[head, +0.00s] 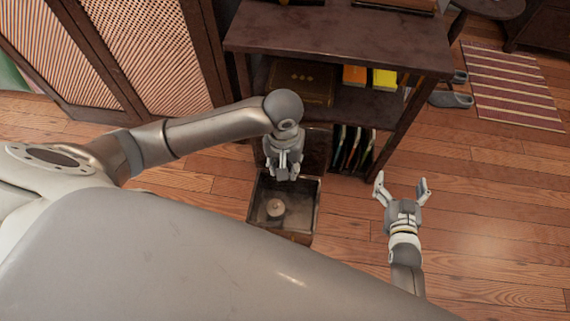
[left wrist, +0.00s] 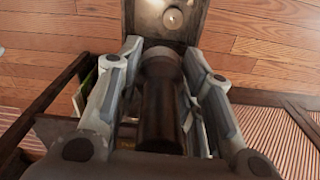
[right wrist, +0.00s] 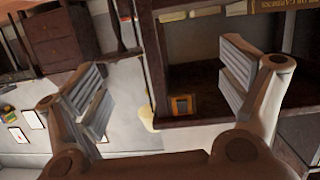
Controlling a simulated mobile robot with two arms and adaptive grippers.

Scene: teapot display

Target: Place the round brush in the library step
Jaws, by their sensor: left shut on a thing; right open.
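My left gripper (head: 285,176) is shut on the round brush, a dark brown cylinder (left wrist: 163,110) with a greyer far end, seen between the fingers in the left wrist view. In the head view the brush is hard to make out. The library step (head: 254,203) looks like an open wooden box on the floor, just below and in front of the left gripper. A small round pale thing (head: 275,207) lies in it. The box also shows at the top of the left wrist view (left wrist: 195,22). My right gripper (head: 402,188) is open and empty above the floor at the right.
A dark wooden shelf unit (head: 335,42) stands behind the box, with a brown case (head: 302,82), yellow and orange books (head: 384,79) and upright thin books below. Slippers (head: 451,99) and a striped rug (head: 513,88) lie at the right.

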